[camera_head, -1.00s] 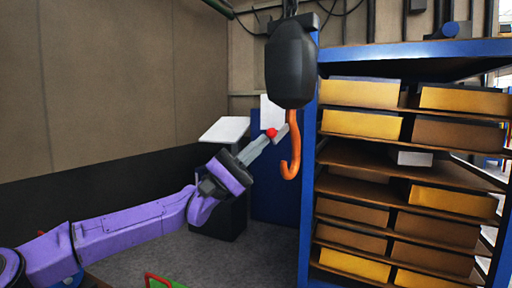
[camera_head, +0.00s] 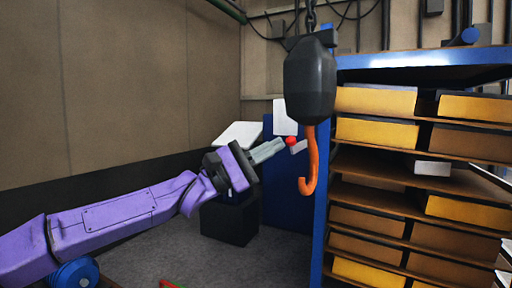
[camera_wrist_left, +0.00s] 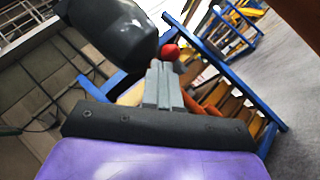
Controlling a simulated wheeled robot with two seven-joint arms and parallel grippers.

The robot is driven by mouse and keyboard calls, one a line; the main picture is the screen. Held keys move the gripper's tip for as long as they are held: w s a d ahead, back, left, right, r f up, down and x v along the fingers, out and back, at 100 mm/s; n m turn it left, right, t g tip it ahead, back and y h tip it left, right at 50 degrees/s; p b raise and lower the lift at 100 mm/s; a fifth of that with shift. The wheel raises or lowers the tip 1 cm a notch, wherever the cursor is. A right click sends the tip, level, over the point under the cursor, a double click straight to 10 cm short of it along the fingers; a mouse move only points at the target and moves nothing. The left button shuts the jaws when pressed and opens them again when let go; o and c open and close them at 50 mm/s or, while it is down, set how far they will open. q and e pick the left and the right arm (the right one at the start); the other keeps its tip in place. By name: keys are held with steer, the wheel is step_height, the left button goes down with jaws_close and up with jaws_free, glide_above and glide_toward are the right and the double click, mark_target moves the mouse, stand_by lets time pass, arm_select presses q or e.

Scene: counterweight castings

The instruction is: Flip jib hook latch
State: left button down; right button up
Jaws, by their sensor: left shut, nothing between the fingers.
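The orange hook (camera_head: 311,165) hangs below a dark hook block (camera_head: 310,80), its tip curling to the left. The latch is a small grey bar (camera_head: 299,147) with a red ball (camera_head: 291,141) at its end, left of the hook's shank. My left gripper (camera_head: 280,146) is shut and empty, its fingertips close beside the red ball. In the left wrist view the red ball (camera_wrist_left: 170,51) shows just beyond the shut fingers (camera_wrist_left: 164,75), with the dark block (camera_wrist_left: 115,30) at upper left and part of the orange hook (camera_wrist_left: 200,110) behind. Contact cannot be told. My right gripper is not in view.
A blue-framed shelf (camera_head: 322,215) with yellow and brown boxes stands right behind the hook. A black pedestal (camera_head: 230,220) with a slanted white panel (camera_head: 237,134) stands behind my left arm.

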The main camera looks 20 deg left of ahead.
arm_select(q)
steer(key=r+n+p, duration=0.1)
steer(key=r+y+p, duration=0.1)
steer(key=p, duration=0.1)
steer(key=r+n+y+p, duration=0.1)
steer(key=r+p, duration=0.1)
steer(key=shift+w+d+n, duration=0.3)
steer(key=shift+w, duration=0.05)
stand_by(1.2)
